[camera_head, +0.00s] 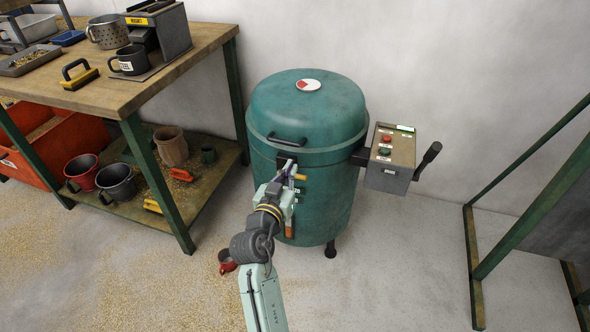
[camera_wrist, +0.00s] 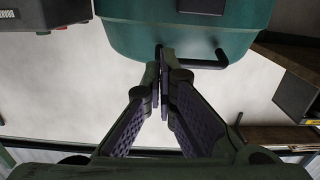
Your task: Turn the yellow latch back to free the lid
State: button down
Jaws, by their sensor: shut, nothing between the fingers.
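The green drum (camera_head: 330,205) stands on the floor with its domed lid (camera_head: 305,105) down on it. The lid has a black handle (camera_head: 287,140) at the front. A small yellow piece, seemingly the latch (camera_head: 300,177), shows just below the lid's rim, right beside my gripper (camera_head: 287,168). My gripper is shut and empty, at the drum's front under the handle. The wrist view shows its fingertips (camera_wrist: 165,55) together, near the black handle (camera_wrist: 200,62) on the green surface (camera_wrist: 180,28). I cannot tell whether the fingers touch the latch, which is not discernible in the wrist view.
A grey control box (camera_head: 392,158) with buttons and a black lever juts from the drum's right side. A wooden workbench (camera_head: 175,60) with mugs stands at left. A red mug (camera_head: 227,262) lies on the floor near my arm. A green-framed stand (camera_head: 530,215) is at right.

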aim_at(297, 177)
jog(key=shift+w+d+f+p, duration=0.15)
jog(key=shift+w+d+f, duration=0.1)
jog(key=shift+w+f, duration=0.4)
jog(key=shift+w+d+f+p, duration=0.2)
jog(key=shift+w+f, duration=0.3)
jog(key=shift+f, duration=0.2)
jog(key=shift+w+d+f+p, duration=0.1)
jog(key=shift+w+d+f, duration=0.15)
jog(key=shift+w+f, duration=0.4)
jog(key=shift+s+f, duration=0.1)
jog(key=shift+f, duration=0.05)
jog(key=f+m+b, duration=0.1)
jog(key=b, duration=0.2)
jog(key=shift+d, duration=0.15)
jog(key=shift+f, duration=0.1)
